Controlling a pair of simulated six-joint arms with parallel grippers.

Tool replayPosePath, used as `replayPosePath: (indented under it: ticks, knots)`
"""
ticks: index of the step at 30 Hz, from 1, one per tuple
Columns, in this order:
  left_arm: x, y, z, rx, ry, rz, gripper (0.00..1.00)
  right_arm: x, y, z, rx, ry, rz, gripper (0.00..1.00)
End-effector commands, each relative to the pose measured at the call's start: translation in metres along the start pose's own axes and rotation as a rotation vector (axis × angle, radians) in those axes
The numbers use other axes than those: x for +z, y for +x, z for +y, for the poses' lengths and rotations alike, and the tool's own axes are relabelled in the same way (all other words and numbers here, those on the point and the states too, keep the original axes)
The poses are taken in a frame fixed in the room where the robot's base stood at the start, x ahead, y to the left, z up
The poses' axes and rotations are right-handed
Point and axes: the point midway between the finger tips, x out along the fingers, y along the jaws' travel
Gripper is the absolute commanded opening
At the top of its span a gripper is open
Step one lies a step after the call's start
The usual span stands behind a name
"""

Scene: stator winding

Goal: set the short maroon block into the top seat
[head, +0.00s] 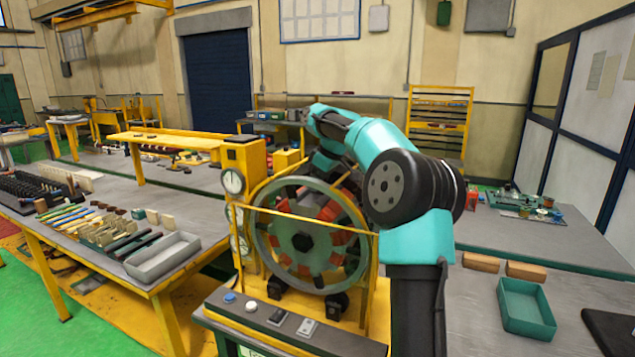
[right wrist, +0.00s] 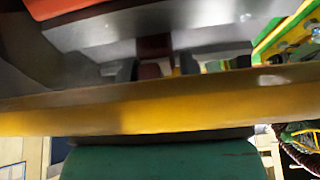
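The stator wheel (head: 303,240) stands upright in a yellow frame, a grey ring with several orange-red blocks around its dark hub. My right arm reaches over from the right and its end goes down behind the top of the wheel; in the head view its gripper and the top seat are hidden. The right wrist view is very close and partly blurred. A maroon block (right wrist: 150,70) shows there between dark pieces under a grey part. I cannot tell whether those pieces are my right fingers, or whether they touch the block. My left gripper is not in view.
A yellow bar (right wrist: 130,113) crosses the right wrist view close to the camera. The left table carries rows of small parts and a grey tray (head: 163,257). A green tray (head: 526,307) and two brown blocks stand on the right table. A button panel is below the wheel.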

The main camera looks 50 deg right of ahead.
Motion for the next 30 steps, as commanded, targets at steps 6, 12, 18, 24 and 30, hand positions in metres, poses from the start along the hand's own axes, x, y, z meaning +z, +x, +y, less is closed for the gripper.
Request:
replayPosePath:
  ticks: [6,12,18,24,30]
  knots:
    - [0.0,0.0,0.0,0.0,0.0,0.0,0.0,0.0,0.002,0.0,-0.002,0.0,-0.001,0.6]
    - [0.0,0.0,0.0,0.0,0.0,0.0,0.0,0.0,0.002,0.0,-0.004,0.001,-0.002,0.61]
    - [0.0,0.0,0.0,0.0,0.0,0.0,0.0,0.0,-0.004,0.0,-0.002,0.001,-0.001,0.61]
    - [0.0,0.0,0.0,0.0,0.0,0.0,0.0,0.0,-0.03,0.0,0.0,0.0,0.001,0.61]
    - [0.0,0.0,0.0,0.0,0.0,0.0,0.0,-0.001,-0.068,0.001,0.001,0.0,0.002,0.61]
